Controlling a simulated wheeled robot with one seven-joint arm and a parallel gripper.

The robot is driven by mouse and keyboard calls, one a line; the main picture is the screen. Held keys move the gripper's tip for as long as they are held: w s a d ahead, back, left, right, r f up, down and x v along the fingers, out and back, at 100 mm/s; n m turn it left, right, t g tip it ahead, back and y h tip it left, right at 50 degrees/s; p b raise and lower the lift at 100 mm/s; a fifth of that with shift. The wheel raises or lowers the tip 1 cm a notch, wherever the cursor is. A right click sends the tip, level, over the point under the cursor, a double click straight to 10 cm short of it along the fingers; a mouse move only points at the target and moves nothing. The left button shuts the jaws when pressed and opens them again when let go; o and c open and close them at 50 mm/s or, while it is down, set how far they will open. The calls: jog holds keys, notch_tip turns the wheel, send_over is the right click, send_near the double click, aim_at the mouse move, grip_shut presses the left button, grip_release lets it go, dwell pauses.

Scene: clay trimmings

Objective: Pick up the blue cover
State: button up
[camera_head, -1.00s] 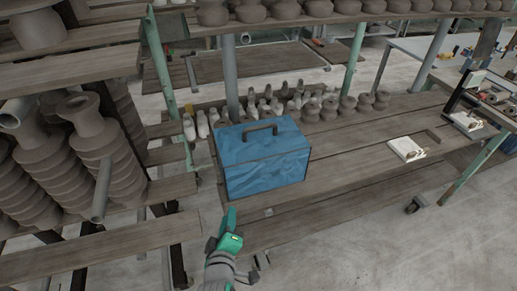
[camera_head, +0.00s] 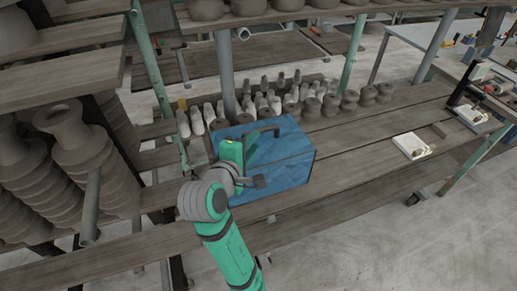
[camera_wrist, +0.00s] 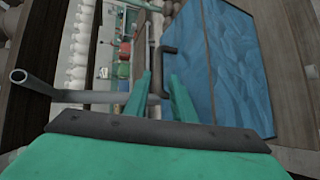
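The blue cover (camera_head: 287,162) is a blue box-shaped piece with a dark bar handle (camera_head: 262,131) on top. It sits on the wooden bench, partly hidden by my arm. My gripper (camera_head: 240,146) is over the cover's left side, near the left end of the handle. In the wrist view, the cover (camera_wrist: 238,70) fills the right side, and the handle (camera_wrist: 165,52) shows just past and between my two green fingers (camera_wrist: 162,85). The fingers are apart with a gap between them. Whether they touch the handle cannot be told.
The wooden bench (camera_head: 365,142) runs right, with much bare plank. Several small clay pieces (camera_head: 265,103) stand behind the cover. Stacked grey clay forms (camera_head: 55,165) and a shelf post (camera_head: 224,75) are close on the left. A white block (camera_head: 411,146) lies further right.

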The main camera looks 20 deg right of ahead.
aim_at(261, 130)
jog(key=x, duration=0.5)
jog(key=shift+w+a+f, duration=0.1)
jog(key=x, duration=0.5)
jog(key=shift+w+a, duration=0.2)
jog(key=shift+w, duration=0.1)
